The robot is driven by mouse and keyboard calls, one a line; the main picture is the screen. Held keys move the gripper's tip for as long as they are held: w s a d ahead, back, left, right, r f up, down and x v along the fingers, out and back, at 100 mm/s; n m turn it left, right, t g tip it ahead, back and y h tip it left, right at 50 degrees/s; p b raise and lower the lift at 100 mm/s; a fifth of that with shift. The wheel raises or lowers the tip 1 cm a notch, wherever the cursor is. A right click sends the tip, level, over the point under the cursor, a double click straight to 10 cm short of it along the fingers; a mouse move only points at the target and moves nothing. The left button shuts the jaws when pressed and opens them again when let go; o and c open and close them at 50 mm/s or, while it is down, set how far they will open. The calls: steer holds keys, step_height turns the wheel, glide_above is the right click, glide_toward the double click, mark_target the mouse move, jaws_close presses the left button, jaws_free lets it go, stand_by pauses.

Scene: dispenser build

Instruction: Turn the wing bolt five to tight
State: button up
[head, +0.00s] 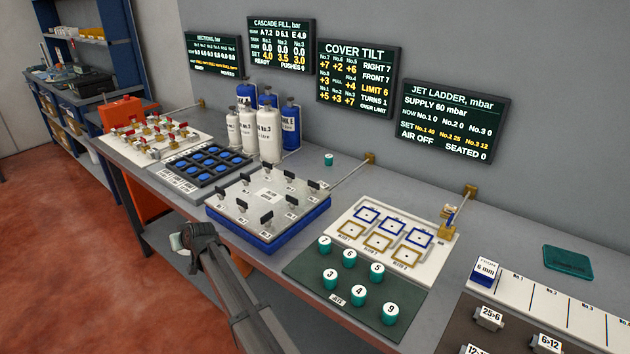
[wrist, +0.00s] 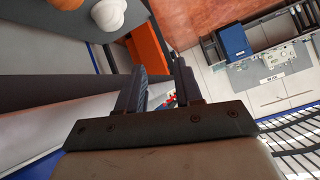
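The steel cover (head: 268,190) lies on a blue base (head: 262,239) in the middle of the bench in the head view. Several black wing bolts (head: 243,208) stand around its edge. Their number tags are too small to read, so I cannot tell which is five. The COVER TILT screen (head: 357,77) on the wall reads RIGHT 7, FRONT 7, LIMIT 6, TURNS 1 and OVER LIMIT. In the wrist view my gripper (wrist: 160,78) has its two fingers apart with nothing held between them. In the head view my arm is in front of the bench, left of and below the cover.
White and blue bottles (head: 268,135) stand behind the cover. A black rack with blue caps (head: 200,160) and a board of red-handled valves (head: 150,135) are left. Right are a frame board (head: 335,228) and green numbered knobs (head: 390,314). Red floor (head: 90,260) lies open in front.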

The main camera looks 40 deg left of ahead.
steer(key=w+a+r, duration=0.2)
steer(key=w+r, duration=0.3)
steer(key=r, duration=0.8)
steer(key=shift+n+t+h, duration=0.3)
steer(key=shift+n, duration=0.1)
steer(key=w+d+r, duration=0.1)
steer(key=w, duration=0.1)
steer(key=w+d+r, duration=0.1)
steer(key=w+r, duration=0.1)
steer(key=w, duration=0.1)
steer(key=w+d+r, duration=0.2)
steer(key=w, duration=0.1)
steer(key=w+d+r+n+h, duration=0.1)
steer(key=w+d+r+h, duration=0.1)
steer(key=w+d, duration=0.55)
steer(key=w+d+r+n+h, duration=0.1)
steer(key=w+d+r, duration=0.2)
steer(key=w+d, duration=0.4)
steer(key=h, duration=0.2)
glide_toward(315, 183)
steer(key=shift+n+g+h, duration=0.3)
steer(key=shift+n+g, duration=0.1)
steer(key=x, duration=0.6)
steer(key=w+a+x, duration=0.1)
steer(key=x, duration=0.2)
steer(key=shift+r, duration=0.2)
jaws_close()
steer(key=shift+s, duration=0.1)
